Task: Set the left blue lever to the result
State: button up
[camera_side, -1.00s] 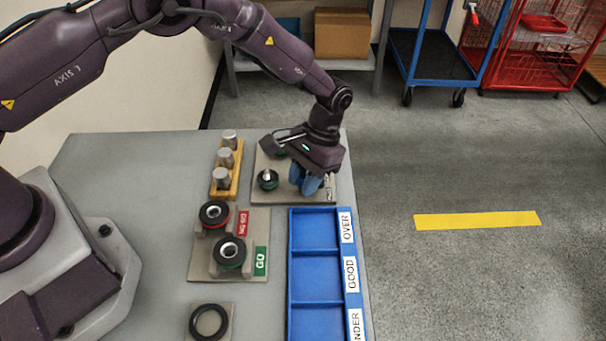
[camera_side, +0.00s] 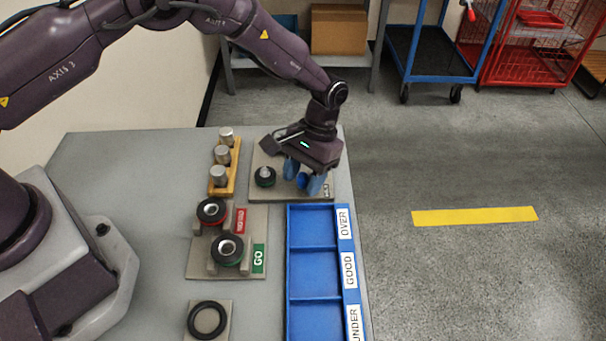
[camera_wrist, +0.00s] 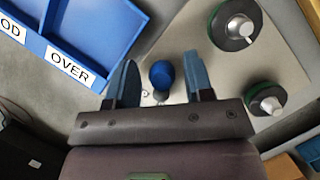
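A blue ball-topped lever (camera_wrist: 162,74) stands on a beige plate (camera_wrist: 190,28) in the wrist view. In the side view its blue knob (camera_side: 301,181) shows between the fingers. My gripper (camera_wrist: 161,75) is open, with one blue finger on each side of the knob and a visible gap to both. In the side view my gripper (camera_side: 303,177) is low over the plate's right part. Only one blue lever is visible. Its base and the markings around it are mostly hidden by the gripper.
Two green-ringed parts with silver tops (camera_wrist: 234,27) share the plate. A blue tray (camera_side: 288,255) with OVER, GOOD and UNDER labels lies in front.

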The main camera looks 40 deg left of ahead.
jog(key=v, duration=1.3)
jog(key=s+a+r+t, duration=0.3)
jog(key=s+a+r, duration=0.1)
jog(key=s+r, duration=0.3)
jog(key=s+a+r+t, duration=0.3)
jog(key=s+a+r, duration=0.2)
jog(key=s, duration=0.6)
jog(key=s+a+r+t, duration=0.4)
jog(key=s+a+r, duration=0.1)
jog(key=s+r, duration=0.3)
jog(key=shift+s+r+m, duration=0.3)
jog(key=shift+s, duration=0.4)
